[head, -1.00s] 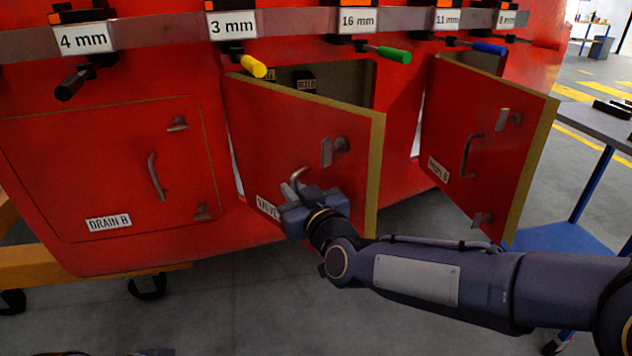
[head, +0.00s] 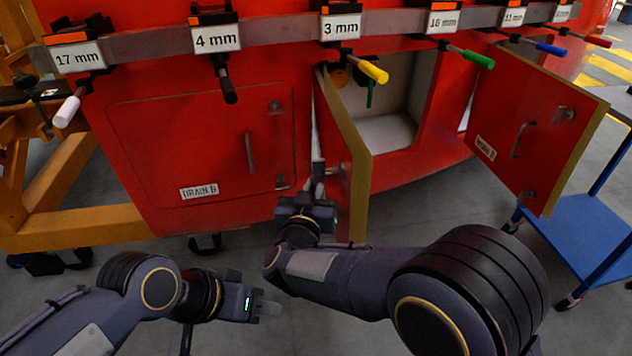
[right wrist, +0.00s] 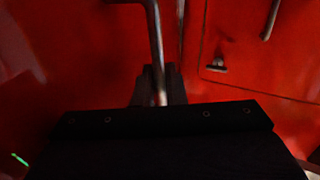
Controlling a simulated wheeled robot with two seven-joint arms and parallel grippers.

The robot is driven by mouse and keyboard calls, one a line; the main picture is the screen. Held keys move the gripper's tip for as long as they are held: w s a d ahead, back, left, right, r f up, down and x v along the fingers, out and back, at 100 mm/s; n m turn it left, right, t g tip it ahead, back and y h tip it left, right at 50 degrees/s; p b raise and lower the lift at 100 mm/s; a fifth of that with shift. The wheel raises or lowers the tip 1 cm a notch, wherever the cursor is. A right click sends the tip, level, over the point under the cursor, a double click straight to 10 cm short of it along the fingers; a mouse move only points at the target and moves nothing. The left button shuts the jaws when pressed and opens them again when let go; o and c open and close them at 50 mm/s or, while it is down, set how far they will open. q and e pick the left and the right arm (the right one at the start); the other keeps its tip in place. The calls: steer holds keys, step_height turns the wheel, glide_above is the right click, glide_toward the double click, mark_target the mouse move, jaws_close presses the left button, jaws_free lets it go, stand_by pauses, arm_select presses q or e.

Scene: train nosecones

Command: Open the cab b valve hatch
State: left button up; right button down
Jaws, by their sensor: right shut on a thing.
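The valve hatch (head: 334,132) is a red door swung wide open. In the head view I see it nearly edge-on, with its olive edge facing me. Its label is not readable now. My right gripper (head: 317,188) is shut on the hatch's metal handle; the right wrist view shows the bar handle (right wrist: 155,45) running down between the fingers (right wrist: 158,88). The opening (head: 390,125) shows a pale interior floor, with a dark green-stemmed part near its left side. My left gripper (head: 268,303) hangs low at the front, away from the hatch; its finger gap is unclear.
The closed DRAIN B hatch (head: 200,150) is on the left. Another red hatch (head: 535,125) stands open on the right. A rail (head: 280,30) with labelled, coloured-handled tools runs above. A blue cart (head: 580,240) stands at right, an orange frame (head: 80,225) at left.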

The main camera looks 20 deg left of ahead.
arm_select(q)
steer(key=shift+s+a+r, duration=0.1)
steer(key=shift+a, duration=0.05)
arm_select(e)
steer(key=shift+a+r, duration=0.15)
steer(key=c, duration=1.6)
jaws_free()
steer(key=shift+w, duration=0.1)
